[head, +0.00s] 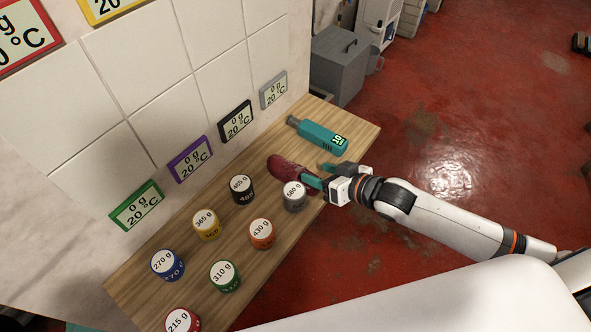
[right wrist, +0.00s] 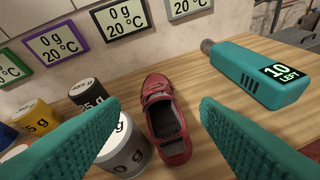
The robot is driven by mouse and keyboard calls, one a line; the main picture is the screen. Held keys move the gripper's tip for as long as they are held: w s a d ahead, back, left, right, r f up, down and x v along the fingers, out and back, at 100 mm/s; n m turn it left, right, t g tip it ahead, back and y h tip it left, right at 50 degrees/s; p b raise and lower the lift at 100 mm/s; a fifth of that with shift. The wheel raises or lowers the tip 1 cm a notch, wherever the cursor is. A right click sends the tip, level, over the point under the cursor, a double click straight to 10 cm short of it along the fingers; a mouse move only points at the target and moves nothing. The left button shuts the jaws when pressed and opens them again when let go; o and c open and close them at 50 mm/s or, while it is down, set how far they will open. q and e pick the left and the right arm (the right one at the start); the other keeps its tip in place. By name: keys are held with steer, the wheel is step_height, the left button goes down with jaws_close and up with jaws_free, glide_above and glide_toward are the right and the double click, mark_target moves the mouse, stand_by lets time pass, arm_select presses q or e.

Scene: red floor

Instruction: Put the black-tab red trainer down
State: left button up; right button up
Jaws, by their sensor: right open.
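The red trainer (head: 285,168) sits on the wooden table, its toe towards the tiled wall. In the right wrist view the trainer (right wrist: 165,118) lies between the teal fingers, apart from both, with its dark opening facing up. I cannot clearly make out a black tab. My right gripper (head: 319,176) is open and empty at the trainer's heel end; its fingers (right wrist: 158,106) also show in the right wrist view. My left gripper is not in view.
A grey 560 g weight (head: 293,197) stands close beside the trainer, near one finger. A teal device reading 10 (head: 322,137) lies on the other side. Several coloured weights stand along the table (head: 140,292). Small display panels line the wall, including a black-framed one (head: 236,121).

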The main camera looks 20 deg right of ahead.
mark_target(293, 164)
steer(key=x, duration=0.3)
steer(key=shift+w+d, duration=0.1)
steer(key=shift+d, duration=0.05)
steer(key=p+x, duration=0.1)
steer(key=x, duration=0.4)
steer(key=shift+f, duration=0.15)
steer(key=c, duration=1.1)
steer(key=shift+c, duration=0.7)
step_height(293, 164, up, 10)
jaws_close()
steer(key=s+d+r+m+t+h, duration=0.1)
steer(key=s+d+r+m+h, duration=0.3)
steer(key=s+r+m+h, duration=0.2)
steer(key=shift+s+d+r+t, duration=0.35)
steer(key=shift+s+r, duration=0.25)
steer(key=shift+r, duration=0.35)
